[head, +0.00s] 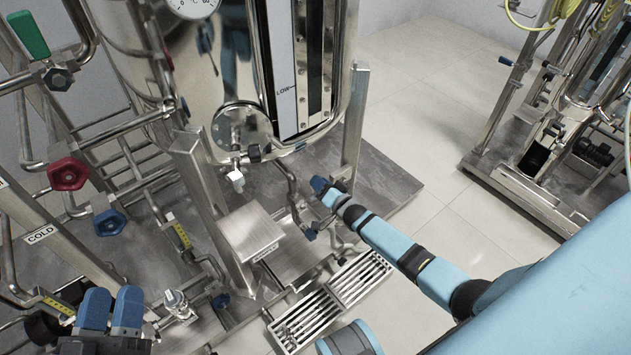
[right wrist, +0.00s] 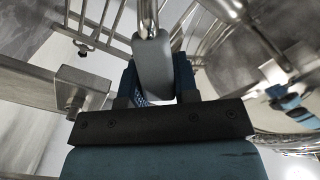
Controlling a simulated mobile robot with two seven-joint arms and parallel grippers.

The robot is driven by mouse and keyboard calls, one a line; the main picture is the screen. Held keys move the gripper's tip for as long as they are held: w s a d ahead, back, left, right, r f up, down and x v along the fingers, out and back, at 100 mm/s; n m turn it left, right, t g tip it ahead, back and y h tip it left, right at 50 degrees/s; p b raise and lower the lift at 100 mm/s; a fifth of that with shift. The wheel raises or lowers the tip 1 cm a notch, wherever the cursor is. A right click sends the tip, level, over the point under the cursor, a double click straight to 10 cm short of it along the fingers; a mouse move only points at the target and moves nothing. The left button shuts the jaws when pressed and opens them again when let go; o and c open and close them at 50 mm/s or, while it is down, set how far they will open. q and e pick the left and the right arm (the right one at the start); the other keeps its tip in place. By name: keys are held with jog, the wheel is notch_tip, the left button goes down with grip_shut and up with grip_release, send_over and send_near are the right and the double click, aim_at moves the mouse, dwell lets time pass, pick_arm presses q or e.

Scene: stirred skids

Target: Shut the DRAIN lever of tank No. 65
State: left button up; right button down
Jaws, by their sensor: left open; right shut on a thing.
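The steel tank (head: 240,60) stands on a skid at top centre in the head view, with pipework and valves under it. My right gripper (head: 321,187) reaches in from the right, below the tank's lower right side. In the right wrist view its blue fingers are closed on a grey lever handle (right wrist: 153,66), which hangs from a steel pipe fitting. The handle is not clearly visible in the head view, and I cannot read a DRAIN mark on it. My left gripper (head: 110,308) is open and empty at the lower left, away from the tank.
A red handwheel (head: 68,173) and a blue handwheel (head: 110,222) sit on pipes at the left, near a COLD label (head: 40,234). A slotted floor grate (head: 330,300) lies in front of the skid. Another skid (head: 545,160) stands at the right, beyond clear tiled floor.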

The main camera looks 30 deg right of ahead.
pick_arm(q)
notch_tip(320, 180, down, 7)
jog(key=g+b, duration=0.3)
jog(key=b, duration=0.1)
jog(key=shift+w+d+m+b, duration=0.15)
jog(key=shift+d+m+b, duration=0.15)
jog(key=shift+b, duration=0.05)
pick_arm(e)
notch_tip(320, 180, down, 6)
jog(key=d+m, duration=0.2)
jog(key=m, duration=0.6)
jog(key=c, duration=0.9)
grip_release()
jog(key=shift+w+f, duration=0.1)
jog(key=shift+f, duration=0.1)
jog(key=shift+o, duration=0.2)
jog(key=shift+r, duration=0.15)
pick_arm(q)
notch_tip(320, 180, up, 7)
jog(key=t+p, duration=0.2)
jog(key=p, duration=0.2)
jog(key=shift+a+f+t+p, duration=0.2)
jog(key=shift+a+t+p, duration=0.1)
pick_arm(e)
jog(key=s+d, duration=0.1)
jog(key=s, duration=1.2)
jog(key=shift+s+d, duration=0.35)
jog(key=shift+d, duration=0.05)
